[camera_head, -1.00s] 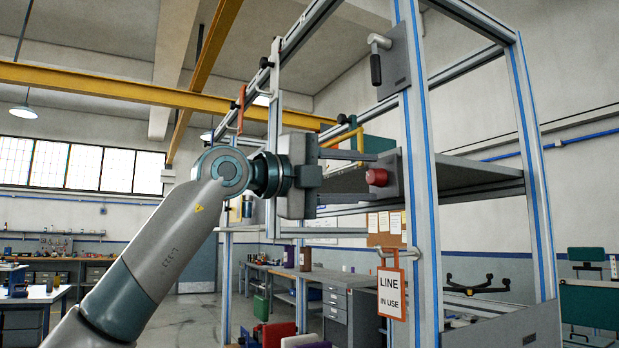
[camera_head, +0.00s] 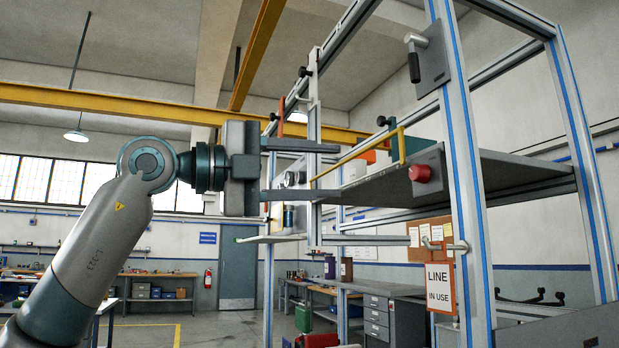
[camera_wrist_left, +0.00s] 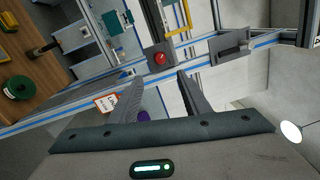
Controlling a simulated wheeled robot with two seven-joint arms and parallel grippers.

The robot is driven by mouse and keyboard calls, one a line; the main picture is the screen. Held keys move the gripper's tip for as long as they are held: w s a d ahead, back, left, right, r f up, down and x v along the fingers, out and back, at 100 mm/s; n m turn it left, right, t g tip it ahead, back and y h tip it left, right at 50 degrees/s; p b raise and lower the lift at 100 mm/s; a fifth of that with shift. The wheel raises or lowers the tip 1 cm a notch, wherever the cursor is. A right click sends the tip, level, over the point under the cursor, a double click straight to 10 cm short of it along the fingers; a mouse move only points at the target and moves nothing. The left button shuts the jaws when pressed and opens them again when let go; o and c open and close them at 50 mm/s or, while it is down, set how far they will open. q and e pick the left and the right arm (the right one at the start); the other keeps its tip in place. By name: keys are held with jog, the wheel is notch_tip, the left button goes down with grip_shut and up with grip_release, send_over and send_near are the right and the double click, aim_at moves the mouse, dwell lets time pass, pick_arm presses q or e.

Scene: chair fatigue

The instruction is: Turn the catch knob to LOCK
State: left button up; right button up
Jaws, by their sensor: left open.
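A red round knob (camera_head: 421,173) sits on a grey plate on the near upright of the frame. It also shows in the left wrist view (camera_wrist_left: 160,58), ahead of the fingertips. A lever with a black grip (camera_head: 414,66) is on another grey plate higher up. I see no readable LOCK marking, so I cannot tell for sure which is the catch knob. My left gripper (camera_head: 325,171) is open and empty, left of the red knob and apart from it, its fingers pointing right. Its fingers also show in the left wrist view (camera_wrist_left: 158,82). My right gripper is out of view.
The aluminium frame's blue-striped upright (camera_head: 468,200) stands right of the knob. A grey shelf (camera_head: 500,172) lies behind it. A LINE IN USE sign (camera_head: 440,288) hangs below.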

pick_arm(q)
jog(key=shift+v, duration=0.75)
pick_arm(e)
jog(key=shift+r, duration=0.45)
